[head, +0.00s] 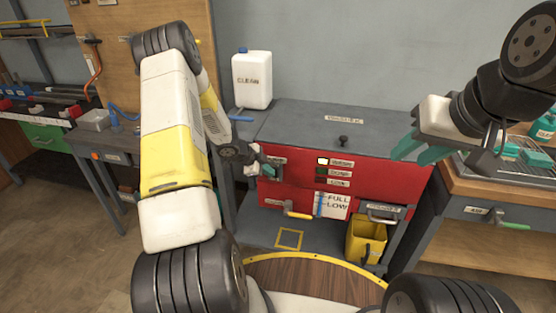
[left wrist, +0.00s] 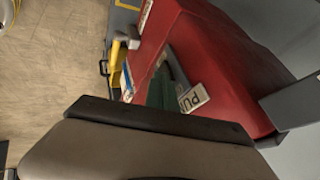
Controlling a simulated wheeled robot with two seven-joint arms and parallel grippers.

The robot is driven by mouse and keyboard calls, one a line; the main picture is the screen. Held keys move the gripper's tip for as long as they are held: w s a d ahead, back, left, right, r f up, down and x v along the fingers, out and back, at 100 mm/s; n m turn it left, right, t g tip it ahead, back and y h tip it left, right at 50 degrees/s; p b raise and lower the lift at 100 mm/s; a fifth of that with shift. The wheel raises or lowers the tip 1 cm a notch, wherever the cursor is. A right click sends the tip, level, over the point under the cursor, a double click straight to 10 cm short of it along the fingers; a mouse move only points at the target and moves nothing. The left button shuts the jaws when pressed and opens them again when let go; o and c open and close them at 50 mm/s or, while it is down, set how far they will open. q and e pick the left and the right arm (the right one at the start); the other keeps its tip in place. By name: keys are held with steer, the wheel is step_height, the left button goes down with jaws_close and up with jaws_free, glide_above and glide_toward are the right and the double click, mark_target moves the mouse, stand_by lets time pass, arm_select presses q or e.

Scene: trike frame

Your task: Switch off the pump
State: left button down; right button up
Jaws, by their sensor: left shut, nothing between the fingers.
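The red washer cabinet (head: 390,180) stands ahead, with a grey lid. Its front carries a column of small lamps (head: 322,161) beside labels; the top lamp is lit pale yellow, the lower ones are dark. My left gripper (head: 270,166) is shut and empty, at the left part of the red front, near a partly covered label. In the left wrist view a label ending in "nd" (left wrist: 193,98) shows by the green finger. Any pump switch there is hidden by the gripper; I cannot tell its position or whether the fingers touch it. My right gripper (head: 445,155) is open and empty, right of the cabinet.
A white "CLEAN" jug (head: 252,80) stands behind the cabinet's left. A FULL/LOW gauge (head: 331,205), a yellow handle (head: 298,215) and a yellow bucket (head: 366,240) are lower down. A bench with a rack (head: 510,165) stands right, a tool bench left.

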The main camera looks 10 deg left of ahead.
arm_select(q)
steer(key=shift+w+r, duration=0.1)
steer(key=shift+w, duration=0.15)
steer(key=shift+r, duration=0.1)
steer(key=shift+r, duration=0.75)
steer(key=shift+d, duration=0.1)
